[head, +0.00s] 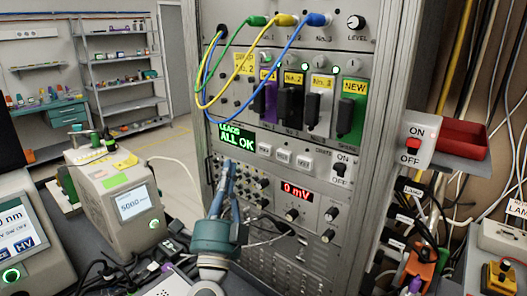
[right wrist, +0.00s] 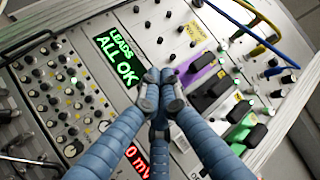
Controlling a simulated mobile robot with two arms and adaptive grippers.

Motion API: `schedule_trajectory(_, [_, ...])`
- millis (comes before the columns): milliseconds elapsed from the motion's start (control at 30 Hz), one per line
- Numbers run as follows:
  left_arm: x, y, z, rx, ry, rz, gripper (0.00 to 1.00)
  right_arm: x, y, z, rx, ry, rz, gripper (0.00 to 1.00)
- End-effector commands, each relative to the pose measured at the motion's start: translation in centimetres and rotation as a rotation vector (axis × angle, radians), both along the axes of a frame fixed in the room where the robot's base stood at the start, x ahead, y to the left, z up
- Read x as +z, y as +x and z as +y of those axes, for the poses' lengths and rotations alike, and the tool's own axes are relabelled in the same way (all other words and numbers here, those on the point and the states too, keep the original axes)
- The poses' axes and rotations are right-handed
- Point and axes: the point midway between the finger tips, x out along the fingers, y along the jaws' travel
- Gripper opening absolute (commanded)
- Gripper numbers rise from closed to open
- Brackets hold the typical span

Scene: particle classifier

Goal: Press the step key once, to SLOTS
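The green display (head: 236,141) on the rack module reads LEADS ALL OK; it also shows in the right wrist view (right wrist: 116,62). A row of small white keys (head: 283,155) sits just right of it; their lettering is too small to read, so I cannot tell which is the step key. My right gripper (head: 228,168) is in front of the module, below the display and left of the keys. In the right wrist view its blue fingers meet at the tips (right wrist: 160,84), shut and empty, and cover part of the panel where keys could be. I cannot tell whether they touch it. My left gripper is not in view.
A knob panel (right wrist: 62,95) is at left in the right wrist view. A beige instrument (head: 125,205) stands left.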

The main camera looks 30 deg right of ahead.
Motion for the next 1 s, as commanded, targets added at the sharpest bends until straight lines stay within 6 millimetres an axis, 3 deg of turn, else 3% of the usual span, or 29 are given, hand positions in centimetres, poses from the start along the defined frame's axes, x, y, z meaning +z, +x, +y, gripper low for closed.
schedule_trajectory(267, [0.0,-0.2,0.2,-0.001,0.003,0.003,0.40,0.0,0.3,-0.8,-0.001,-0.004,0.000,0.00])
schedule_trajectory(700, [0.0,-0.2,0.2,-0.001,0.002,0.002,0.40,0.1,2.2,-6.3,0.000,-0.004,0.000,0.00])
schedule_trajectory(1000, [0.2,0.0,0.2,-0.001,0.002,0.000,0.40,0.1,2.9,-8.2,0.001,-0.003,0.000,0.00])
